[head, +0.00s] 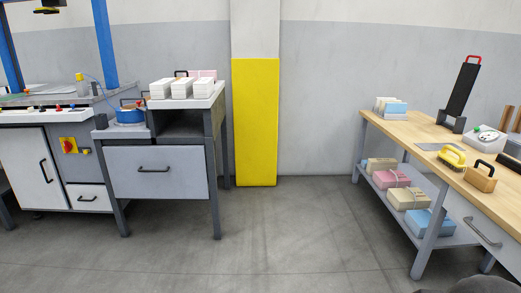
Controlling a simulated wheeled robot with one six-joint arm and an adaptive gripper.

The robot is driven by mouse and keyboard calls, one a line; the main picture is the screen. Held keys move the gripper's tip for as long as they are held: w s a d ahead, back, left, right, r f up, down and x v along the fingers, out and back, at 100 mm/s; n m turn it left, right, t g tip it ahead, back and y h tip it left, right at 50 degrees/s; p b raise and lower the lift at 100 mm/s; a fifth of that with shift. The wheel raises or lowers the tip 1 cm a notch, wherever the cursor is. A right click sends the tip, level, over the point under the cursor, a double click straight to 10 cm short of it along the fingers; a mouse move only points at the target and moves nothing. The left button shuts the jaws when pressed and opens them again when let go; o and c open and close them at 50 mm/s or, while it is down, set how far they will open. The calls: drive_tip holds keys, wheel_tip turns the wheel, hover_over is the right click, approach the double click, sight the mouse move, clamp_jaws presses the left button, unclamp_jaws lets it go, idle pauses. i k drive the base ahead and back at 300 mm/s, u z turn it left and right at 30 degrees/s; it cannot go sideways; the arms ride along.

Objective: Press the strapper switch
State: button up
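No control in the head view is marked clearly enough for me to tell which one is the strapper switch. At the left, a grey machine (25,165) with blue posts has a row of small coloured buttons (57,107) along its front edge. A red and yellow rotary switch (68,145) sits on its front panel. On the wooden bench at the right, a white device (487,140) carries a dark dial and small coloured spots. My gripper is not in view.
A grey stand (158,172) holds white and pink bundles. A yellow-clad pillar (256,120) stands against the wall. The wooden bench (400,128) holds a yellow-handled brush (453,157) and a black upright tool (461,92). Open floor (280,235) lies between.

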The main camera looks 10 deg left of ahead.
sight(67, 145)
drive_tip(key=i, duration=0.2)
drive_tip(key=u, duration=1.85)
drive_tip(key=i, duration=2.05)
drive_tip(key=z, duration=0.45)
drive_tip(key=i, duration=1.25)
drive_tip(key=u, duration=0.3)
